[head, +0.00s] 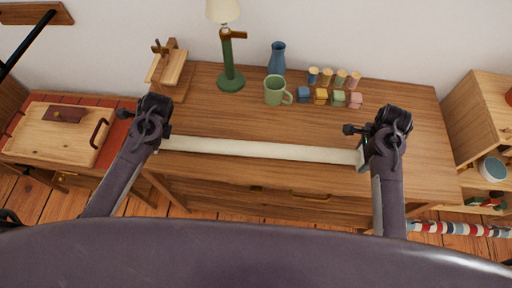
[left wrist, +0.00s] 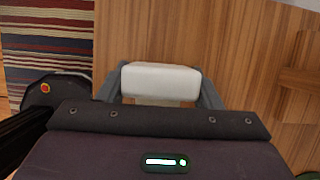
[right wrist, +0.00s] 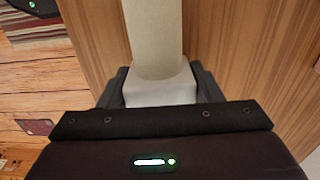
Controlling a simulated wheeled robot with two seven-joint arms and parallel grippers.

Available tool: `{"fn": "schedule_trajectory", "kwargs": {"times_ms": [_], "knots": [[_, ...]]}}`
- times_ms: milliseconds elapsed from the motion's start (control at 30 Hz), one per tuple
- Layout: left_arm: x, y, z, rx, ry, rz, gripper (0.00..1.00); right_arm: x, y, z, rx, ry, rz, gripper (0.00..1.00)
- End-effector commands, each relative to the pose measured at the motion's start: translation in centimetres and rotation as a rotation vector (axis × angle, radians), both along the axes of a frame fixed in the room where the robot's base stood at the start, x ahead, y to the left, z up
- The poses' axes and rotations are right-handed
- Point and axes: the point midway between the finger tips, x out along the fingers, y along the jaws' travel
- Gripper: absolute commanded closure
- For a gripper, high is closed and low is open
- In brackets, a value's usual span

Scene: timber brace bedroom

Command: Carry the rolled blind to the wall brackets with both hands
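The rolled blind (head: 262,151) is a long cream roll. It spans nearly level between my two grippers, in front of and over the wooden dresser (head: 420,130). My left gripper (head: 161,141) is shut on its left end; in the left wrist view the white end (left wrist: 160,80) sits between the fingers. My right gripper (head: 362,153) is shut on its right end; in the right wrist view the pale end cap (right wrist: 160,93) sits between the fingers, with the roll (right wrist: 153,35) running away from it. I cannot make out the wall brackets for certain in any view.
A green lamp (head: 227,60), blue vase (head: 277,58), green mug (head: 275,91) and several small jars and blocks stand on the dresser behind the blind. A wooden stand (head: 170,68) is at its back left.

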Motion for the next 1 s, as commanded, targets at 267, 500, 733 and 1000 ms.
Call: {"fn": "schedule_trajectory", "kwargs": {"times_ms": [267, 500, 733, 1000], "knots": [[0.0, 0.0, 0.0, 0.0, 0.0, 0.0, 0.78, 0.0, 0.0, 0.0, 0.0, 0.0, 0.0, 0.78], [0.0, 0.0, 0.0, 0.0, -0.001, 0.0, 1.0, 0.0, 0.0, 0.0, 0.0, -0.001, 0.0, 1.0], [0.1, 0.0, 0.2, 0.0, -0.004, -0.001, 1.0, 0.1, 0.0, 0.2, -0.001, -0.004, 0.0, 1.0], [0.1, 0.0, 1.2, 0.0, -0.003, 0.0, 1.0, 0.1, 0.0, 1.2, -0.001, -0.004, 0.0, 1.0]]}}
